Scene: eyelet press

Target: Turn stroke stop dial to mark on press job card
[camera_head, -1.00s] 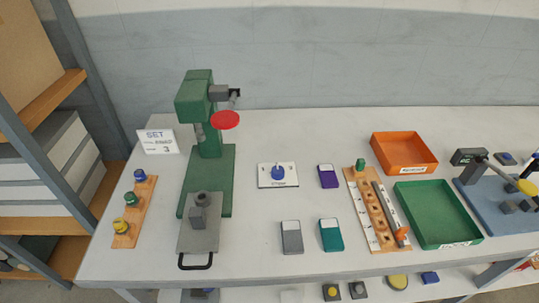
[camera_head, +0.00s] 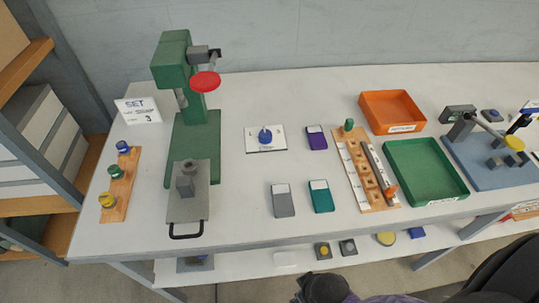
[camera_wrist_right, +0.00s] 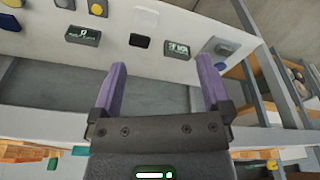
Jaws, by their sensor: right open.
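The stroke stop dial appears to be the blue knob (camera_head: 265,137) on a small white marked plate (camera_head: 280,147) on the table, right of the green press; its pointer setting is too small to read. The job card (camera_head: 138,110) is a tilted white card left of the press, reading "SET", a blurred line and a large 3. My right gripper (camera_wrist_right: 162,78) has two purple fingers spread apart with nothing between them in the right wrist view, far from the dial. Dark parts of my right arm show at the bottom right of the head view. My left gripper is not in view.
The green press (camera_head: 195,135) has a red disc and a grey slide with a black handle. Purple, grey and teal blocks lie near the dial. A wooden rack (camera_head: 365,175), orange tray (camera_head: 393,93) and green tray (camera_head: 392,150) stand to the right. A shelf lies below the table.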

